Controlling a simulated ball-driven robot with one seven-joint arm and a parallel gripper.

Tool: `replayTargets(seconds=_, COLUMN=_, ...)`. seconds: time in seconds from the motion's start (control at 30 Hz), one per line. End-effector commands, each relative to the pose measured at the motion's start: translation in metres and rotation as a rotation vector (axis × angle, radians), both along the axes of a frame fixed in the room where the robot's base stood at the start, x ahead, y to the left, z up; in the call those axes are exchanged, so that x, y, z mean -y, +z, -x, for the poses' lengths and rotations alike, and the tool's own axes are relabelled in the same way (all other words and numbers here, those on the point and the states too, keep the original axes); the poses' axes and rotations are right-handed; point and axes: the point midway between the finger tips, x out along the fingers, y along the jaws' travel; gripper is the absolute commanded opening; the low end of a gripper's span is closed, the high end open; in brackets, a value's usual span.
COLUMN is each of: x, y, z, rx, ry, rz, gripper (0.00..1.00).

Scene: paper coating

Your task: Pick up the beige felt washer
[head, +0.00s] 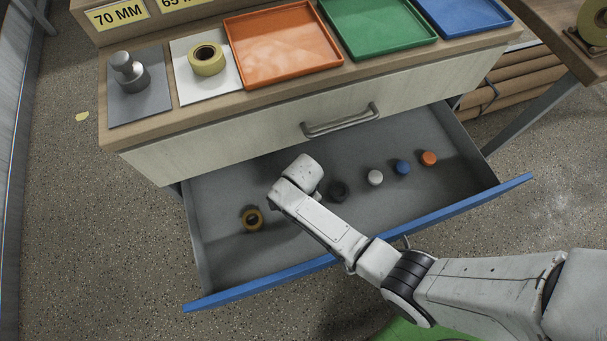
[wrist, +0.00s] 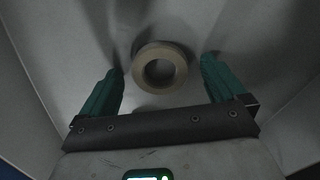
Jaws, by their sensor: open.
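The beige felt washer (wrist: 138,73) appears in the wrist view as a flat, thick ring with a round hole. It lies on the grey drawer floor. My gripper (wrist: 162,66) is open, its two green fingers spread left and right of the washer with a gap on each side. Nothing is held. In the head view the end of my arm is over the open drawer (head: 228,262), and the fingers are hidden. I cannot make out the beige washer there; my arm covers part of the drawer floor.
The drawer also holds a yellow and dark ring (head: 244,220), a dark ring (head: 338,191), and white (head: 375,177), blue (head: 402,167) and orange (head: 429,158) pieces. The blue drawer front (head: 460,207) passes below my arm. Orange (head: 285,50), green (head: 380,28) and blue (head: 465,15) trays stand above.

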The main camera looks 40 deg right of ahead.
Motion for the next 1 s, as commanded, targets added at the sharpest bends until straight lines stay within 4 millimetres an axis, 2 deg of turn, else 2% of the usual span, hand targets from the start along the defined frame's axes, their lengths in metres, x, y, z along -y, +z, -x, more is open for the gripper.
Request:
replayTargets(seconds=0.17, x=0.0, y=0.0007, z=-0.0003, rx=0.001, ry=0.0, rz=0.0, gripper=0.96)
replayTargets(seconds=0.77, x=0.0001, y=0.0008, z=-0.0002, rx=0.001, ry=0.0, rz=0.0, gripper=0.39)
replayTargets(seconds=1.0, x=0.0001, y=0.0023, z=-0.0004, rx=0.001, ry=0.0, rz=0.0, gripper=0.38)
